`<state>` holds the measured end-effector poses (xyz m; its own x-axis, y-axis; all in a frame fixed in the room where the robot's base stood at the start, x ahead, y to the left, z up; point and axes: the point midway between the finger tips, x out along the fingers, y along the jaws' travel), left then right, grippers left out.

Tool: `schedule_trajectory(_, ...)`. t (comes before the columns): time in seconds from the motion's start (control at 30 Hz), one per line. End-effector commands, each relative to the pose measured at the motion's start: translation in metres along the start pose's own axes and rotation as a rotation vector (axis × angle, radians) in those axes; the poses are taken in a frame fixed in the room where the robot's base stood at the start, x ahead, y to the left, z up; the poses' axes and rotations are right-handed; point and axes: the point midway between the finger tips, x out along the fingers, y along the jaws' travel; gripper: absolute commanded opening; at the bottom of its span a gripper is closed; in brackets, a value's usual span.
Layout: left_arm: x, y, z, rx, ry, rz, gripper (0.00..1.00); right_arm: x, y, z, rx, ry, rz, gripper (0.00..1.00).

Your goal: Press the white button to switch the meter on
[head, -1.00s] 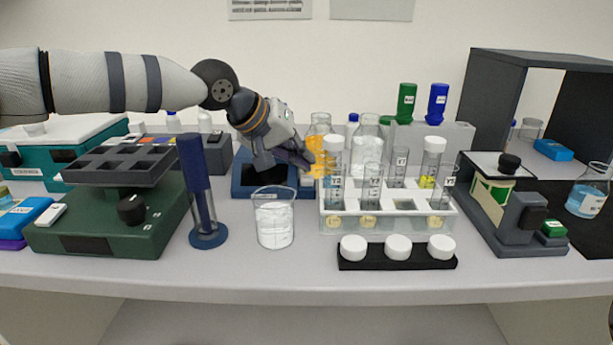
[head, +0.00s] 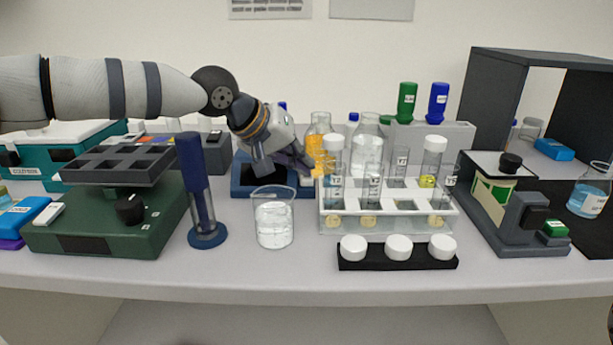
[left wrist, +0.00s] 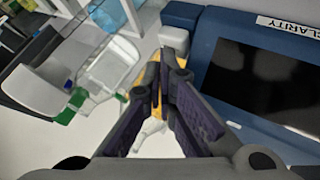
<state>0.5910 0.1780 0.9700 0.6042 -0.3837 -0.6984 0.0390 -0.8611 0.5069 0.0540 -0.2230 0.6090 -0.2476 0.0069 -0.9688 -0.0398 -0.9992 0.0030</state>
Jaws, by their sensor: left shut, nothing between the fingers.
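The meter is a blue box with a dark screen and a "CLARITY" label in the left wrist view (left wrist: 212,40). In the head view the meter (head: 240,187) stands behind the beaker, partly covered by my left gripper. A pale white block, which looks like the white button (left wrist: 174,37), sits at the meter's edge in the left wrist view. My left gripper (left wrist: 168,58) is shut and empty, its tips close to that block; I cannot tell whether they touch. In the head view my left gripper (head: 308,166) points down and right.
A glass beaker (head: 274,222) and a blue stand (head: 206,238) are in front of the meter. A test tube rack (head: 390,222) and an orange bottle (head: 318,128) are close to the gripper. A black strip with white caps (head: 398,263) lies at the front.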

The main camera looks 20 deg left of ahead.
Motion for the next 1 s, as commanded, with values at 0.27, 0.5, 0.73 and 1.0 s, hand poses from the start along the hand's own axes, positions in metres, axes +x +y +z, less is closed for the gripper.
schedule_trajectory(0.27,-0.0008,0.0007,-0.0006,0.001,0.002,0.001,0.0,-0.0003,0.0,-0.0001,0.0,0.001,0.0,0.4)
schedule_trajectory(0.5,0.0015,-0.0009,0.0011,0.0,0.001,0.001,0.0,0.0005,0.0,0.0003,0.0,-0.002,0.0,0.4)
schedule_trajectory(0.73,0.0036,-0.0026,0.0027,0.0,0.0,0.0,0.0,0.0013,0.0,0.0008,0.0,-0.004,0.0,0.4)
schedule_trajectory(1.0,0.0055,-0.0045,0.0041,0.0,0.0,-0.001,0.0,0.002,0.0,0.0012,0.0,-0.006,0.0,0.4)
